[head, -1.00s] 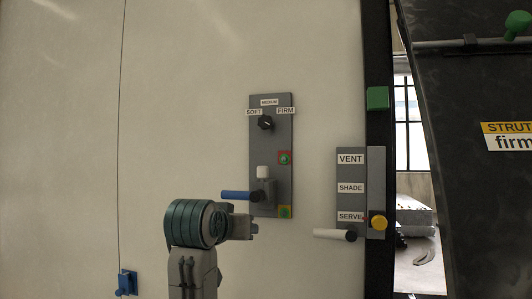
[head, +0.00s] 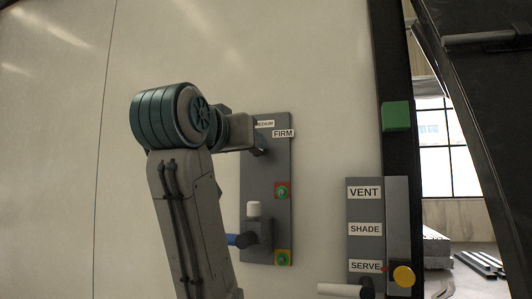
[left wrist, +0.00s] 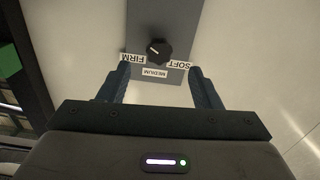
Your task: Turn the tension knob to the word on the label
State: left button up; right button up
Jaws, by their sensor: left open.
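The black tension knob (left wrist: 155,50) shows in the left wrist view, on a grey panel (left wrist: 177,22), with the words FIRM (left wrist: 132,59), MEDIUM (left wrist: 154,72) and SOFT (left wrist: 180,65) seen upside down. A short white mark slants across the knob's face; I cannot tell which word it points to. My left gripper (left wrist: 160,76) is open, its fingers apart, with the knob between and beyond them, not gripped. In the head view my left gripper (head: 258,145) is at the panel's upper part and hides the knob and SOFT. My right gripper is not in view.
Below on the same panel are a green button (head: 282,191) and a blue-handled lever (head: 240,240). A green block (head: 396,116) sits on the dark frame.

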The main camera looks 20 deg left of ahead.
aim_at(257, 153)
pick_arm(q)
jog(key=w+p, duration=0.2)
jog(key=w, duration=0.1)
jog(key=w+p, duration=0.2)
jog(key=w, duration=0.1)
jog(key=w+p, duration=0.2)
jog(key=w, duration=0.2)
jog(key=shift+w+d+r, duration=0.1)
jog(key=shift+d+r, duration=0.1)
jog(key=shift+r, duration=0.05)
jog(key=c, duration=1)
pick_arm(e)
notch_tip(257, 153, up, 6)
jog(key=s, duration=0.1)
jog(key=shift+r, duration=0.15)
